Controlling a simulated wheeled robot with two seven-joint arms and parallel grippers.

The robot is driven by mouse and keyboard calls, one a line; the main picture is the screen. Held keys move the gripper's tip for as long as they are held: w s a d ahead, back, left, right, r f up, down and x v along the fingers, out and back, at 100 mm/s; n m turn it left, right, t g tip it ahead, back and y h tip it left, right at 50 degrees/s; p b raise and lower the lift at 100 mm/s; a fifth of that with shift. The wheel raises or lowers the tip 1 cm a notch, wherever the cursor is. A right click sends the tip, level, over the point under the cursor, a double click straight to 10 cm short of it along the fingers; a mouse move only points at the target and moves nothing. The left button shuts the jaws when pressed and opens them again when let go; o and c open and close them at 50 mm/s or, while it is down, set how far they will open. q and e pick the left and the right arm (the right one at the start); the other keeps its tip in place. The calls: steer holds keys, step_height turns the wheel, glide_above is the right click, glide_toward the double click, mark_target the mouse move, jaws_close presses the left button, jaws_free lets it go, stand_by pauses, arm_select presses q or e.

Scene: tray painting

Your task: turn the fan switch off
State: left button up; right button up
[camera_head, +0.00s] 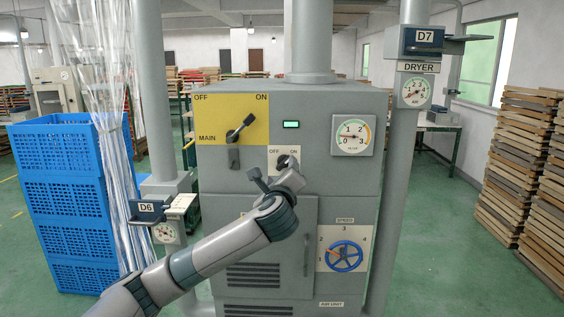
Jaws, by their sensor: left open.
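A small switch plate (272,153) marked OFF and ON sits on the front of the grey air unit (240,97). Its lower part and any name on it are hidden behind my left gripper (270,171). The gripper is open, with its dark fingers right in front of the plate. I cannot tell whether a finger touches the switch, or which way the switch is set. My right gripper is not in view.
A yellow MAIN plate (215,115) has a black lever (241,127) tilted toward ON. A green display (291,125) is lit. A gauge (352,136) and a blue speed wheel (344,256) are to the right. Blue crates (75,205) stand left.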

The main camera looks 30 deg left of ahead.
mark_target(282, 164)
arm_select(q)
steer(key=shift+p+x, duration=0.8)
steer(key=shift+x, duration=2.3)
steer(key=c, duration=1)
